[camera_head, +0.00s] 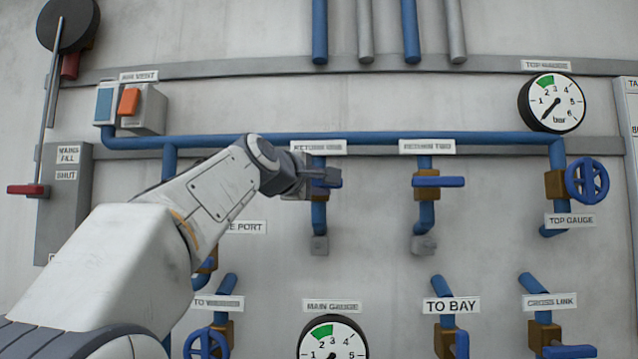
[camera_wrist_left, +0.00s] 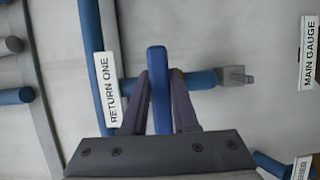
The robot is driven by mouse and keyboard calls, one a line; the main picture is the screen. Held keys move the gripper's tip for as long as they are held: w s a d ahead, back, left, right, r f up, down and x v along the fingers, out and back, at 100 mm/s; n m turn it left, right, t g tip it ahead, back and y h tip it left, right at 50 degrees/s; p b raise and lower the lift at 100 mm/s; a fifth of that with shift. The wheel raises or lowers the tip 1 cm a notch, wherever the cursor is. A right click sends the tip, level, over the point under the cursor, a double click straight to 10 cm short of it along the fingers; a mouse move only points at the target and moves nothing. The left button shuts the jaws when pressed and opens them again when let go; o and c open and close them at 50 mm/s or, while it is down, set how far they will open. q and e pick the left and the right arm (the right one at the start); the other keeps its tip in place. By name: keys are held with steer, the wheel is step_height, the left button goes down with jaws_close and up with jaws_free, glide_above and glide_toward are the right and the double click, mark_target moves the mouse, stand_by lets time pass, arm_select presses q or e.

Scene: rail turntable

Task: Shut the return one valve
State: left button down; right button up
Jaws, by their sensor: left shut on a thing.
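The return one valve sits on a blue pipe below the RETURN ONE label (camera_head: 318,147). The label also shows in the left wrist view (camera_wrist_left: 111,87). My left gripper (camera_head: 328,177) reaches in front of this valve and hides most of its body and handle in the head view. In the left wrist view, the blue lever handle (camera_wrist_left: 158,75) stands between the two fingers of my left gripper (camera_wrist_left: 160,88), which are shut on it. The handle lies crosswise to its pipe (camera_wrist_left: 203,80). My right gripper is in neither view.
The return two valve's blue handle (camera_head: 438,182) lies crosswise to its pipe on the right. A blue handwheel (camera_head: 587,180) and the top gauge (camera_head: 552,102) are further right. The air vent switch box (camera_head: 140,108) is at upper left. The main gauge (camera_head: 332,341) is below.

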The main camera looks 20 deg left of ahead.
arm_select(q)
steer(key=c, duration=0.7)
jaws_free()
steer(key=s+b, duration=0.1)
steer(key=s, duration=0.2)
steer(key=s+b, duration=0.2)
steer(key=s, duration=0.2)
steer(key=s+a+b, duration=0.1)
steer(key=s, duration=0.2)
steer(key=shift+s+a+b, duration=0.1)
steer(key=shift+s+b, duration=0.1)
steer(key=shift+b, duration=0.1)
steer(key=shift+f, duration=0.1)
